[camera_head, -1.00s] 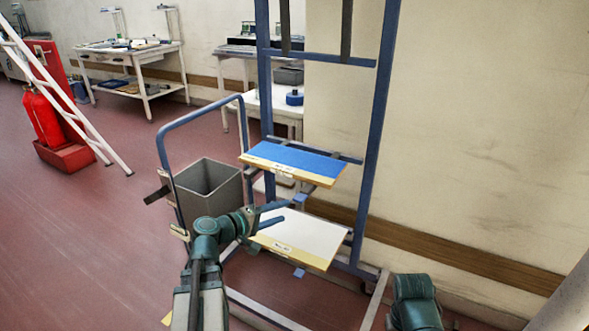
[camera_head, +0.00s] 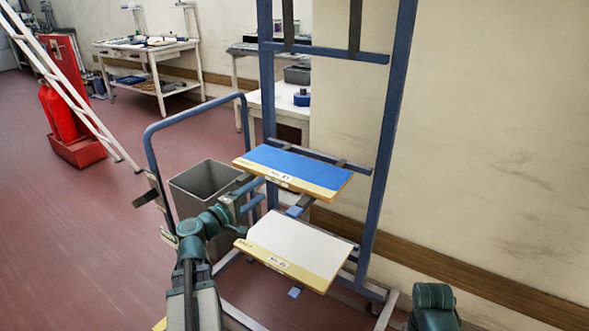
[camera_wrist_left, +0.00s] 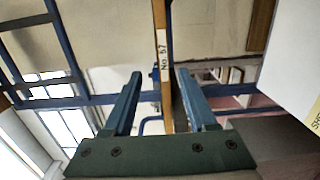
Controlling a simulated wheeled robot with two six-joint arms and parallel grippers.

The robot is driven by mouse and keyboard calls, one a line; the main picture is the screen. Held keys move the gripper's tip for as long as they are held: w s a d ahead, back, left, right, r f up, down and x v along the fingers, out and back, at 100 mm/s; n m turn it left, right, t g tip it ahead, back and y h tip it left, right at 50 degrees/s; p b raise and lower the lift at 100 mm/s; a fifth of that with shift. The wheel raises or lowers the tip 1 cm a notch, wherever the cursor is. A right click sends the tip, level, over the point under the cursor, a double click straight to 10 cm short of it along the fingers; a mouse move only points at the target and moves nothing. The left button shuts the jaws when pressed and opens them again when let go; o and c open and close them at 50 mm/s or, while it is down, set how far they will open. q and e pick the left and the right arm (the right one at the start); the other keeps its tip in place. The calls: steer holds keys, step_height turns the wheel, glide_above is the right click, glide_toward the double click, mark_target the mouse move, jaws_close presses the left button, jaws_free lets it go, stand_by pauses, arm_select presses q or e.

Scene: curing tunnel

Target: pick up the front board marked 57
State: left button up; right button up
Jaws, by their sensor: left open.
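The blue-topped board (camera_head: 296,163) lies flat on the upper level of the blue rack, with a bare wood front edge and a small label. In the left wrist view, the edge of a board marked No. 57 (camera_wrist_left: 162,58) runs between my finger lines, apparently this upper one. A white-topped board (camera_head: 300,245) lies below it; part of a white board also shows at the right of the left wrist view (camera_wrist_left: 298,60). My left gripper (camera_head: 254,192) is open and empty, just left of and below the blue board's front corner. My right gripper is out of view.
The blue rack's upright (camera_head: 385,150) stands close to the wall. A grey bin (camera_head: 207,180) and a blue tubular handle (camera_head: 152,150) stand left of the boards. A white ladder (camera_head: 70,90) leans farther left. Open red floor lies at left.

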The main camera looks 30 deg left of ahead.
arm_select(q)
glide_toward(285, 170)
steer(key=w, duration=0.2)
steer(key=w+d, duration=0.1)
steer(key=w, duration=0.2)
steer(key=shift+d+f, duration=0.2)
steer(key=shift+d, duration=0.05)
steer(key=shift+w, duration=0.1)
steer(key=w, duration=0.5)
steer(key=shift+f+b, duration=0.25)
steer(key=shift+b, duration=0.05)
steer(key=shift+c, duration=0.3)
jaws_close()
stand_by(0.6)
